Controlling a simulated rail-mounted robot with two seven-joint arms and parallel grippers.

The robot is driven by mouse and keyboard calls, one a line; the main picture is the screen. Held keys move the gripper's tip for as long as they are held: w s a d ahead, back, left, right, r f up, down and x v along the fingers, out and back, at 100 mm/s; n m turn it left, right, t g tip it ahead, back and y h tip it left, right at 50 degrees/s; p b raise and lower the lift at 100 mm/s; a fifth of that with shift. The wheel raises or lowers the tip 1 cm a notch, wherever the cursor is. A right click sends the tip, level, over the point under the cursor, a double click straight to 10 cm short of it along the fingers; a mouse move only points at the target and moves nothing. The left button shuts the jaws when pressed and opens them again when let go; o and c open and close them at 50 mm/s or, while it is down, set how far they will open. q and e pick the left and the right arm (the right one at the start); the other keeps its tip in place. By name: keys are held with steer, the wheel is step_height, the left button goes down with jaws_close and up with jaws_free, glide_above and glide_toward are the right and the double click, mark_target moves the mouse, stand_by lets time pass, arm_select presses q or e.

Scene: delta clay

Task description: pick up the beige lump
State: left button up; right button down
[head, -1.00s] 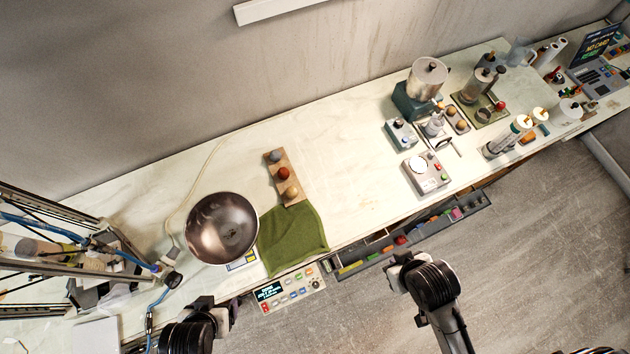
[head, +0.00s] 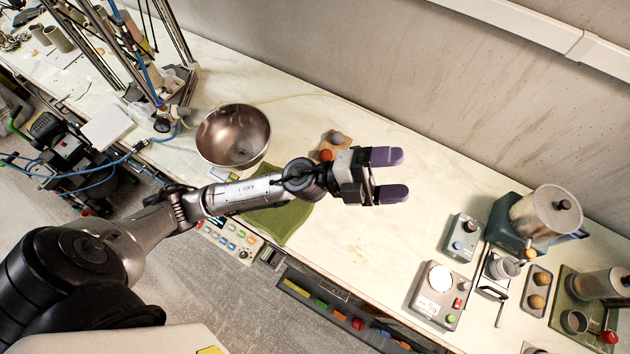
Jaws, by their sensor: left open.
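My left gripper (head: 392,175) is open and empty above the counter, its two purple fingers pointing right. A small wooden board (head: 321,144) lies on the counter just behind and left of it. On the board I see a grey lump (head: 337,137) and an orange-brown lump (head: 326,154). The near end of the board, where a beige lump sat earlier, is hidden behind my left wrist. Two tan-brown lumps (head: 539,279) sit in a small tray at the right. My right gripper is not in view.
A metal bowl (head: 233,136) stands left of the board. A green cloth (head: 280,220) lies under my forearm. A white-topped device (head: 439,290) and a metal pot on a teal base (head: 545,213) stand at the right. The counter (head: 420,220) between is clear.

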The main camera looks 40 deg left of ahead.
arm_select(q)
steer(key=a+f+m+g+y+b, duration=0.3)
steer(key=f+m+g+y+b, duration=0.4)
steer(key=f+m+g, duration=0.75)
steer(key=w+a+f+n+t+y+b, duration=0.1)
steer(key=w+a+f+n+y, duration=0.2)
steer(key=a, duration=0.4)
steer(key=a+f+y+b, duration=0.2)
steer(key=a+f+y, duration=0.1)
steer(key=a+y, duration=0.25)
steer(key=w+a+f+n+t+y+b, duration=0.1)
steer(key=w+a+f+n+y, duration=0.15)
steer(key=a, duration=0.55)
steer(key=shift+m+y, duration=0.3)
steer(key=shift+m, duration=0.1)
steer(key=f, duration=0.4)
steer(key=s+f, duration=0.1)
steer(key=f, duration=0.1)
steer(key=shift+d+f, duration=0.1)
steer(key=shift+f, duration=0.2)
steer(key=shift+w+d+f, duration=0.1)
steer(key=shift+w+f, duration=0.05)
steer(key=shift+f, duration=1.25)
steer(key=shift+d+f, duration=0.15)
steer(key=shift+f, duration=1.75)
steer(key=shift+w, duration=0.1)
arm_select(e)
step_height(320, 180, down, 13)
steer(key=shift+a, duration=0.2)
